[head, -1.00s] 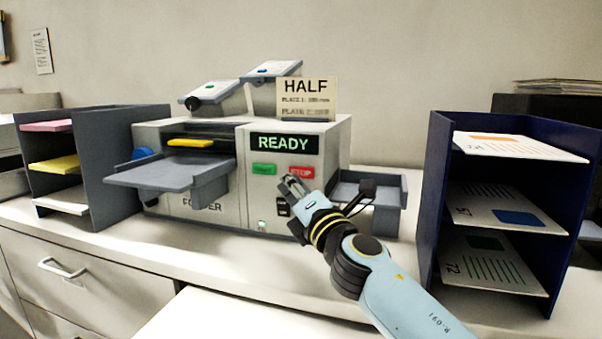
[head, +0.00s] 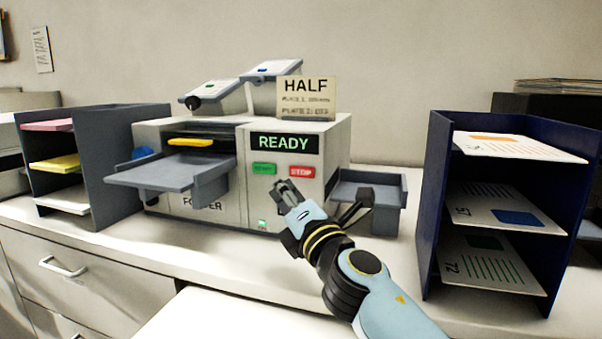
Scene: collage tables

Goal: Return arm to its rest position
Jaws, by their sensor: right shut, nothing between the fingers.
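My right arm comes in from the lower right. Its gripper (head: 284,190) is shut and empty, in front of the folder machine (head: 245,213), below the green button (head: 264,169) and the red STOP button (head: 302,172). I see a gap between the fingertips and the red button. The machine's display (head: 284,143) reads READY. The gripper hides part of the machine's lower front panel. My left gripper is not in view.
A grey tray (head: 168,173) juts out on the machine's left. A smaller grey tray (head: 385,200) is on its right. A dark blue rack (head: 436,200) with printed sheets stands right of my arm. A grey paper rack (head: 110,165) stands at left. The counter front (head: 120,236) is clear.

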